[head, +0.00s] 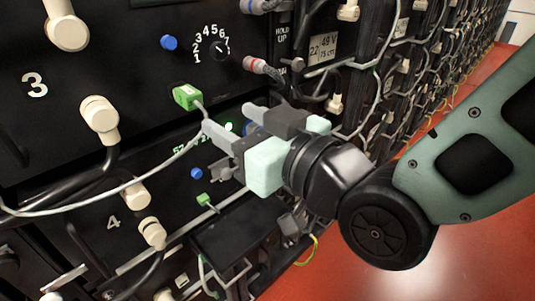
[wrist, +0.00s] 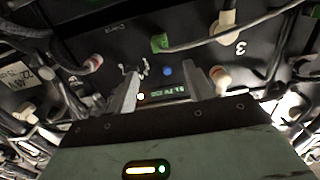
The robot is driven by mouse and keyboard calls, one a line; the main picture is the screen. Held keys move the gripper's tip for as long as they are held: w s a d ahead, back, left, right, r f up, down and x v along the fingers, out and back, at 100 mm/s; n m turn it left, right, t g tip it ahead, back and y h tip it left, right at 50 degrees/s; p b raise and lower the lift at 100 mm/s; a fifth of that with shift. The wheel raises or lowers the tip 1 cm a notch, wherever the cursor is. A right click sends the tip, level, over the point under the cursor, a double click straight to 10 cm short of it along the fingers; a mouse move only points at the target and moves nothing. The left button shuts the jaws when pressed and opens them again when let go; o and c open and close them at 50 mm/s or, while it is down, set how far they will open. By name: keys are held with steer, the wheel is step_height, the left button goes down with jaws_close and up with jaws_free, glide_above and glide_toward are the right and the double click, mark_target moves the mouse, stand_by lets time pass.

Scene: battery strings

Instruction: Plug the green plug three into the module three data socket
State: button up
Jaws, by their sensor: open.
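The green plug (head: 187,96) sits against the black front panel of module three, right of the white number 3 (head: 34,85). A thin grey cable hangs from the plug and runs down to the left. The plug covers whatever is behind it, so I cannot tell how deeply it sits in a socket. It also shows in the wrist view (wrist: 160,43), beyond my fingertips. My gripper (head: 228,117) is open and empty, below and right of the plug, apart from it. Its two fingers (wrist: 163,82) point toward the panel.
A blue button (head: 169,42) and a numbered dial (head: 219,49) are above the plug. Beige connectors (head: 100,118) with thick black cables are on the left. A second green plug (head: 204,200) is lower, by module four. The red floor (head: 440,262) is clear at right.

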steer(key=shift+b+v, duration=2.75)
steer(key=shift+b, duration=1.4)
steer(key=shift+s, duration=0.1)
steer(key=s+d+f+m+g+h, duration=0.1)
steer(key=d+f+g+h, duration=0.35)
steer(key=f, duration=0.55)
steer(key=s+d+f+m+g+h, duration=0.1)
steer(key=d+f+g+h, duration=0.2)
steer(key=d+f+h, duration=0.45)
steer(key=s+d+f+g+h, duration=0.1)
steer(key=s+d+f+g, duration=0.3)
steer(key=s+d+f, duration=0.15)
step_height(320, 180, up, 23)
steer(key=p, duration=2.2)
steer(key=shift+a+p, duration=0.25)
steer(key=shift+p, duration=0.15)
